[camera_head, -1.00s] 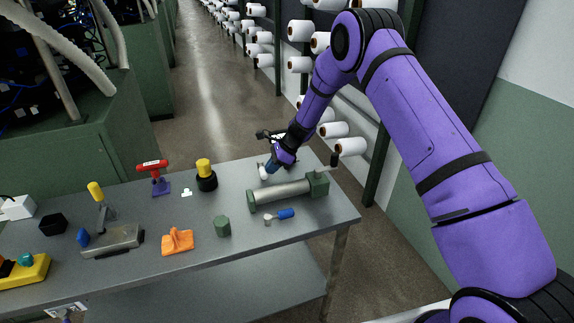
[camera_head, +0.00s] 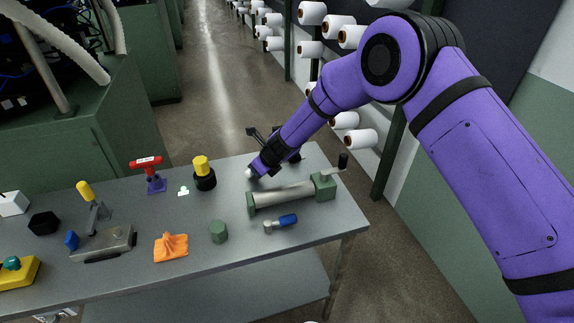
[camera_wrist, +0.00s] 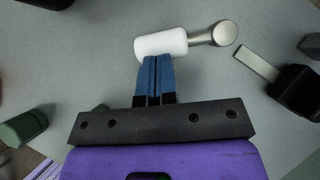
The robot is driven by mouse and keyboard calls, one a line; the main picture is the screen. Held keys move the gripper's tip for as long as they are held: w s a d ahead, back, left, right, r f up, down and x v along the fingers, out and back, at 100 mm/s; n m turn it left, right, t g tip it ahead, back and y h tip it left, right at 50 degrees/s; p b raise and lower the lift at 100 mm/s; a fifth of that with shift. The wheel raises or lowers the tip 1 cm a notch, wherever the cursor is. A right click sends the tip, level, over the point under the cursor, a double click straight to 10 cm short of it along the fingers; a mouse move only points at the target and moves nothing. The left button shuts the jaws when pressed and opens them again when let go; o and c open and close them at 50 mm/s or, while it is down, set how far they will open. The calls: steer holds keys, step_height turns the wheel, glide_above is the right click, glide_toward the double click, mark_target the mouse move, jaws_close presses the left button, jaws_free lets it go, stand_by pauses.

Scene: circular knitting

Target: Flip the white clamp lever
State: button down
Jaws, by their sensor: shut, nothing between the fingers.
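The white clamp lever (camera_wrist: 162,44) has a white rounded grip on a short metal arm, which ends in a round metal head at its right in the wrist view. In the head view, only a small white end of the lever (camera_head: 249,173) shows beside my gripper, near the table's back edge. My gripper (camera_wrist: 155,60) has its blue fingers closed together. Their tips are at the near side of the white grip, not around it. They appear to touch it, but any small gap is hard to judge. My wrist and arm hide much of the spot in the head view.
A metal cylinder with green ends (camera_head: 285,195) and a black-knobbed crank stands close in front. A blue-handled tool (camera_head: 287,220), a green hexagonal block (camera_head: 219,232) and a yellow-topped black knob (camera_head: 204,178) are nearby. The grey table (camera_head: 215,265) has bare front space.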

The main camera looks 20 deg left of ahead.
steer(key=shift+s+a+m, duration=0.15)
steer(key=shift+a+m, duration=0.25)
steer(key=shift+a, duration=0.8)
